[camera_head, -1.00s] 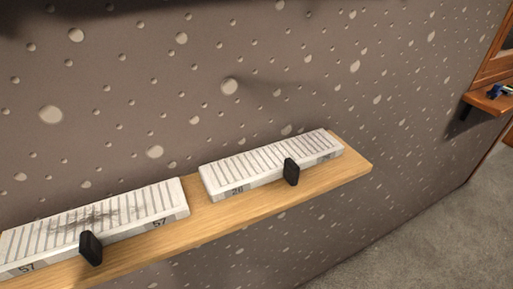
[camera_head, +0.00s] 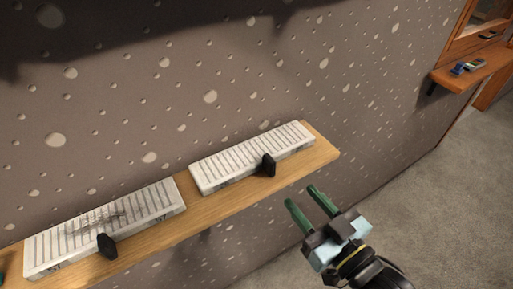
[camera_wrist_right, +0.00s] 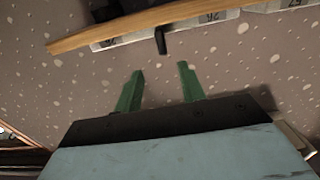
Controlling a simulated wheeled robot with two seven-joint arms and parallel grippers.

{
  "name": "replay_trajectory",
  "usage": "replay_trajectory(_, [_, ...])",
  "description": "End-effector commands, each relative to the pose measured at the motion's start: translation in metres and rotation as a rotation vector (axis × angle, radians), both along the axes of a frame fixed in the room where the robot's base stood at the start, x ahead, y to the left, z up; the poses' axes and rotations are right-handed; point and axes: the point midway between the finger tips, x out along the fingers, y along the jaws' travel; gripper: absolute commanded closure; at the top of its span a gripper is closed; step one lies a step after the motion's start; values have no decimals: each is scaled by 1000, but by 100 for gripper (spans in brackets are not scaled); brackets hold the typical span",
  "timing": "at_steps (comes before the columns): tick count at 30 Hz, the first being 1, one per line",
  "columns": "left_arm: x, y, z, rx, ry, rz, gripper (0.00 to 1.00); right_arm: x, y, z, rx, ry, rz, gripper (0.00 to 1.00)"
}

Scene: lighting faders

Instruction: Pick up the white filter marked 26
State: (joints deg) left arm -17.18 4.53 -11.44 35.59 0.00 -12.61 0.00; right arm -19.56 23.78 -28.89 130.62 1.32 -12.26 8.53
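The white filter marked 26 (camera_head: 252,156) lies on the wooden shelf at its right end in the head view. It has a ribbed top and a black handle (camera_head: 268,165) on its front. In the right wrist view its front edge (camera_wrist_right: 196,24) shows upside down at the top, with the handle (camera_wrist_right: 161,40) below it. My right gripper (camera_head: 300,195) is open and empty, with green fingers. It is in front of and below the shelf's right end, apart from the filter. My left gripper is not clearly in view.
A second white filter (camera_head: 105,222), with dark smudges and a black handle, lies to the left on the same shelf (camera_head: 222,206). A speckled wall stands behind. Another shelf (camera_head: 470,72) with small items is far right. Teal shows at the left edge; I cannot tell what it is.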

Motion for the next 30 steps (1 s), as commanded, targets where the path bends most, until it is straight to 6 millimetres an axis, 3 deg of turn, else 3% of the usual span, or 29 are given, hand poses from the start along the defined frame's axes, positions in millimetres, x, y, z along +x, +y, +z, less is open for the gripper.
replay_trajectory(3, [0,0,3,0,0,0,100,8,8,8,9,-11,5,60])
replay_trajectory(12, [-1,0,11,0,1,-1,100,53,40,7,8,-10,4,60])
replay_trajectory(20, [-1,0,14,-1,1,-1,100,67,52,5,7,-8,4,60])
replay_trajectory(30, [-1,0,23,1,2,-1,100,101,78,1,7,-10,3,60])
